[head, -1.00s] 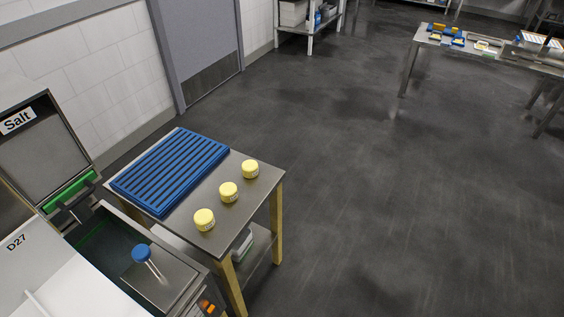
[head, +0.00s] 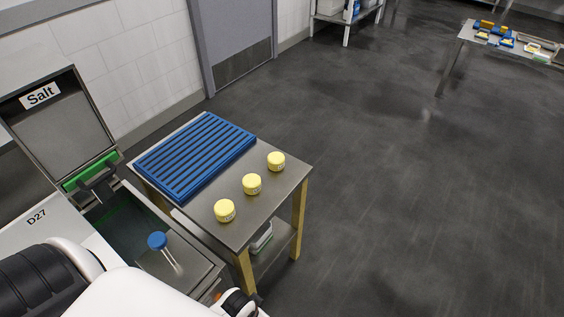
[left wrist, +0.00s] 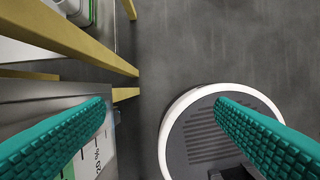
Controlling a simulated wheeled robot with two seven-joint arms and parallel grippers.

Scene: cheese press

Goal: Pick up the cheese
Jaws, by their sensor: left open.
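Three small yellow cheese rounds sit in a row on the steel-topped table in the head view: a near one (head: 225,210), a middle one (head: 252,184) and a far one (head: 276,161). My left arm comes in at the bottom left of that view, in front of the table. My left gripper (left wrist: 162,108) shows in the left wrist view as two teal ridged fingers, wide apart with nothing between them. It points down past the table legs toward the floor and my round base. No cheese shows in the wrist view. My right gripper is not in view.
A blue slatted rack (head: 195,155) lies on the table (head: 285,188) left of the cheeses. An open salt vat (head: 130,225) with a blue-topped tool (head: 158,241) stands left of the table. Dark open floor (head: 400,220) lies to the right; another table stands far right.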

